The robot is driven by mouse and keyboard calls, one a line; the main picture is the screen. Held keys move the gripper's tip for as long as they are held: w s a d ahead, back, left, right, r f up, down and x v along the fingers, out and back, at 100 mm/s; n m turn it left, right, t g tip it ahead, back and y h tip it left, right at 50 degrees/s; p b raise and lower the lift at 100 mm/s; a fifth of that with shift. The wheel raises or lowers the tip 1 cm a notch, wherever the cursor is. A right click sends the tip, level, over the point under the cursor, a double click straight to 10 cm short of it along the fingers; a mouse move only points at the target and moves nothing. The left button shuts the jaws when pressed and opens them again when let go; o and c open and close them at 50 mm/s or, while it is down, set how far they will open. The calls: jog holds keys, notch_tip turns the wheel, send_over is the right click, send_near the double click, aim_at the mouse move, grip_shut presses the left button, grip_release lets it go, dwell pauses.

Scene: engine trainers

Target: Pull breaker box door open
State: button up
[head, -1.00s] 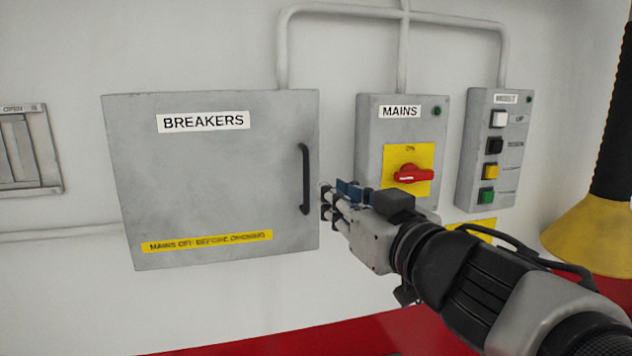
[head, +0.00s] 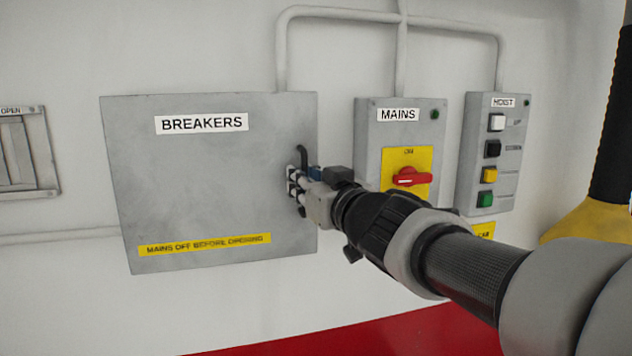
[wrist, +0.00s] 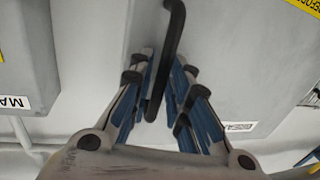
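The breaker box door (head: 200,185) is a flat grey panel labelled BREAKERS, and it looks closed. Its black bar handle (head: 302,156) is on the door's right side, and only its upper end shows in the head view. My gripper (head: 294,181) is at the handle and hides the lower part. In the wrist view the handle (wrist: 170,40) runs between the two blue-padded fingers of my gripper (wrist: 163,68). The fingers are apart, one on each side of the bar, with narrow gaps that show no clear grip.
The MAINS box (head: 375,140) with its red rotary switch (head: 409,177) stands right of the door, close to my arm. The HOIST button box (head: 470,155) is farther right. Conduits (head: 340,12) run above.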

grip_shut()
dwell(0.5)
